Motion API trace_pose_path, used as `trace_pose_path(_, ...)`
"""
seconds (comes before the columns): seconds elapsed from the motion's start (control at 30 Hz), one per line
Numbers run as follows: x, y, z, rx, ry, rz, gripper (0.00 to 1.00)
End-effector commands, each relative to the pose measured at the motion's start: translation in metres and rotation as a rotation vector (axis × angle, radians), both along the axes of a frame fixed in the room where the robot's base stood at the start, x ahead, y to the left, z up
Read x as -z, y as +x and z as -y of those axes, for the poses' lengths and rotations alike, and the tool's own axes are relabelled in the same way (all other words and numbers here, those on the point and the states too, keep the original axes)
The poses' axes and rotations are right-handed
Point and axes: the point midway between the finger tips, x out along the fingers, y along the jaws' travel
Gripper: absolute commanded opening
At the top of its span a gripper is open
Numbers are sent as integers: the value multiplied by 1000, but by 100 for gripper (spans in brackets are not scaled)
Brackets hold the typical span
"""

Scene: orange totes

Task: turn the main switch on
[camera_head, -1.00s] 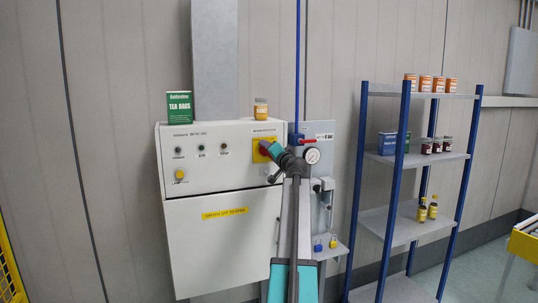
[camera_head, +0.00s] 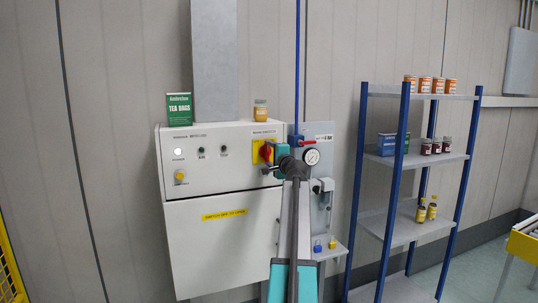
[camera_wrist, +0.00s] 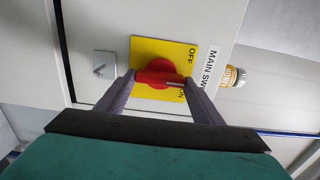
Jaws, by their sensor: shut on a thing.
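The main switch is a red rotary knob (camera_head: 266,151) on a yellow plate, at the upper right of the white cabinet's panel. In the wrist view the red knob (camera_wrist: 158,78) sits between my two fingers, and its white mark points towards the ON label (camera_wrist: 182,93). The OFF label (camera_wrist: 191,56) shows above it. My gripper (camera_wrist: 158,82) is shut on the knob, one finger at each end of it. In the head view my gripper (camera_head: 270,160) is at the switch and partly covers it. The leftmost lamp (camera_head: 178,153) on the panel glows white.
A green tea box (camera_head: 179,109) and an orange-labelled jar (camera_head: 260,110) stand on the cabinet top. A blue-posted shelf (camera_head: 405,120) stands farther right.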

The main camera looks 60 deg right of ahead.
Motion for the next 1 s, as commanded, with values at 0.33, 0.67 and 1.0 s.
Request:
trace_pose_path(0.33,-1,1,0,-1,10,11,39)
trace_pose_path(0.67,0,0,0,-1,8,9,80)
trace_pose_path(1.0,1,-5,-4,0,7,7,80)
